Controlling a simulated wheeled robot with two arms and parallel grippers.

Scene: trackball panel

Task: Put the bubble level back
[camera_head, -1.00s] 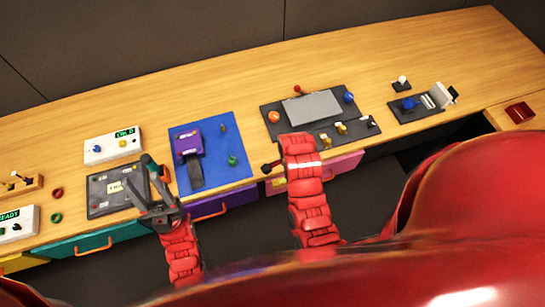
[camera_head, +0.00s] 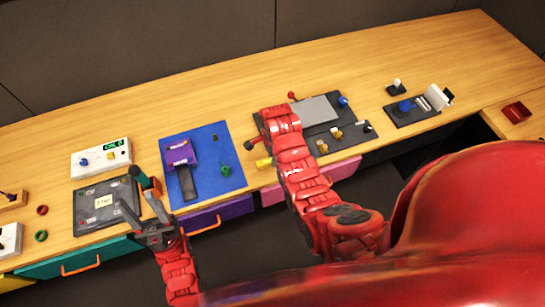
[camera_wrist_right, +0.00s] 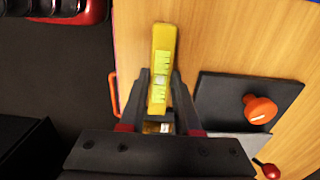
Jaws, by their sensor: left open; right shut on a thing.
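The yellow bubble level (camera_wrist_right: 162,50) is gripped between the fingers of my right gripper (camera_wrist_right: 160,85) and sticks out beyond them in the wrist view. In the head view the level's yellow end (camera_head: 263,162) shows near the bench's front edge, left of my right arm; my right gripper is mostly hidden there. The trackball panel (camera_head: 355,134) lies dark on the bench beside it, partly covered by my right arm. My left gripper (camera_head: 140,205) is open and empty near the grey panel (camera_head: 104,204) at the front edge.
A blue mat (camera_head: 212,182) with a purple device (camera_head: 180,153) lies left of the level. A white box (camera_head: 101,158) is further left. In the wrist view an orange knob (camera_wrist_right: 259,109) and red ball (camera_wrist_right: 271,171) are at right. Bare wood lies behind the panels.

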